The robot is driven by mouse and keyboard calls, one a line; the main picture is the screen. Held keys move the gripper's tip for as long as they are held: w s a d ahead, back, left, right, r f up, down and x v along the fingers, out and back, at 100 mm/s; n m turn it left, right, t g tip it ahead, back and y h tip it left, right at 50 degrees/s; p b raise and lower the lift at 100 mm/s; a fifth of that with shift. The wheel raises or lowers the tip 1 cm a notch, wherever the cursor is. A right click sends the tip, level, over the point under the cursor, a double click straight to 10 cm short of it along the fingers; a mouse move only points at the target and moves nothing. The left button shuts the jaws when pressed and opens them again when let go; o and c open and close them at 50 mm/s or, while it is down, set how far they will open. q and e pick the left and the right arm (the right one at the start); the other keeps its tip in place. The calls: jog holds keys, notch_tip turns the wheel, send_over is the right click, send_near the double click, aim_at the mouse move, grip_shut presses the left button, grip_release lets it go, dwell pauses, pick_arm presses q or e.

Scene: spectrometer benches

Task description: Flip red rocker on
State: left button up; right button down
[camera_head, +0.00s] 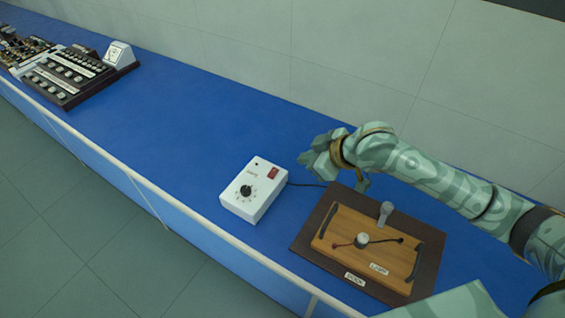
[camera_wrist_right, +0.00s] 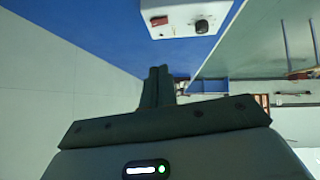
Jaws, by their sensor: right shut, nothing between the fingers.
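The red rocker (camera_head: 272,173) is a small red switch on the top face of a white box (camera_head: 239,206) with a black knob (camera_head: 246,191). The box stands on the blue bench. In the right wrist view the red rocker (camera_wrist_right: 159,21) shows on the box (camera_wrist_right: 180,31) near the top. My right gripper (camera_head: 308,161) is shut and empty, above the bench just behind and to the right of the rocker, apart from it. Its shut fingers (camera_wrist_right: 158,80) point toward the box in the wrist view. My left gripper is not in view.
A wooden board (camera_head: 340,252) with a grey knob, posts and labels lies on a dark mat (camera_head: 302,245) right of the box. A black cable (camera_head: 306,184) runs from the box toward it. Equipment (camera_head: 68,78) stands at the far left. The blue bench (camera_head: 175,120) between is clear.

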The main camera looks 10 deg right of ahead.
jog(key=b, duration=0.3)
send_over(276, 168)
jog(key=s+d, duration=0.2)
jog(key=s, duration=0.2)
notch_tip(276, 168, down, 7)
jog(key=f, duration=0.1)
jog(key=w+f, duration=0.1)
jog(key=w+f+b, duration=0.1)
jog(key=shift+w+a+f, duration=0.1)
jog(key=shift+a+f, duration=0.3)
jog(key=shift+d+f+b, duration=0.2)
jog(key=shift+f+b, duration=0.1)
jog(key=shift+f, duration=0.25)
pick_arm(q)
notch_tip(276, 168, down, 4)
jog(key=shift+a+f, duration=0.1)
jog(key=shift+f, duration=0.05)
pick_arm(e)
jog(key=shift+f, duration=0.25)
